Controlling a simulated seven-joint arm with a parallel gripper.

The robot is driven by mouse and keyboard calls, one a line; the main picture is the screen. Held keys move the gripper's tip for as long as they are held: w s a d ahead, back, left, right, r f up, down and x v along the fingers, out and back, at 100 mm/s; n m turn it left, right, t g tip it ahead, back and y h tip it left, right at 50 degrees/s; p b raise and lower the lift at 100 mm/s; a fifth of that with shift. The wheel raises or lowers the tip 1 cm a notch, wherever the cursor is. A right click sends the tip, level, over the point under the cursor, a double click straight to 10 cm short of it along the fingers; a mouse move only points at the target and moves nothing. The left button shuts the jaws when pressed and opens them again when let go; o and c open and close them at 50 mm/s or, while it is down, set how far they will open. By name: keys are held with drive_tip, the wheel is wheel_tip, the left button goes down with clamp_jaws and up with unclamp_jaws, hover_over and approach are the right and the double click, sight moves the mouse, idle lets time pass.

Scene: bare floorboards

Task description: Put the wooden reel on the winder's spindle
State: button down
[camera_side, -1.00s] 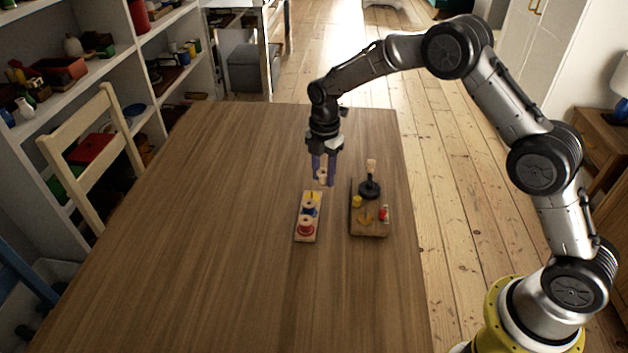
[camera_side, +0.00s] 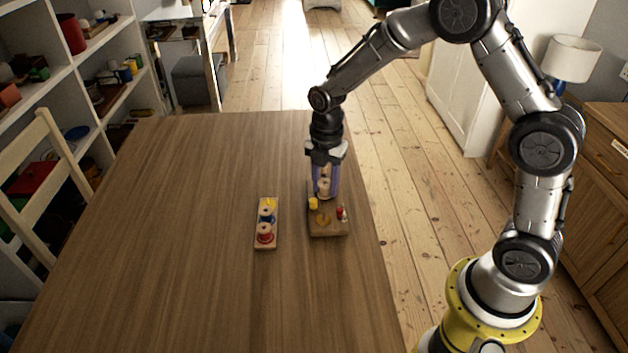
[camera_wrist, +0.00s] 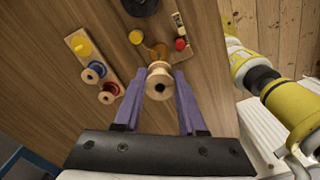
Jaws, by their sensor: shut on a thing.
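My gripper (camera_side: 325,192), with blue-purple fingers, is shut on a pale wooden reel (camera_side: 323,187). In the wrist view the reel (camera_wrist: 159,84) sits between the fingertips, its dark hole facing the camera. The winder's wooden board (camera_side: 328,228) lies below and around the gripper, with a yellow knob (camera_side: 313,203), a red knob (camera_side: 340,212) and a brass-coloured part (camera_side: 323,218). The winder's black round part (camera_wrist: 141,4) shows at the top edge of the wrist view; the gripper mostly hides it in the side view. I cannot make out the spindle or whether the reel touches it.
A wooden rack (camera_side: 265,240) with a blue reel (camera_side: 266,214), a red reel (camera_side: 264,232) and a yellow peg (camera_side: 271,202) lies left of the winder. The table left of it is clear. The table's right edge is close to the winder.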

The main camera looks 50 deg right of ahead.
drive_tip(key=shift+f, duration=2.5)
drive_tip(key=shift+f, duration=1.7)
drive_tip(key=shift+c, duration=2)
unclamp_jaws()
drive_tip(key=shift+r, duration=0.1)
drive_tip(key=shift+r, duration=3.4)
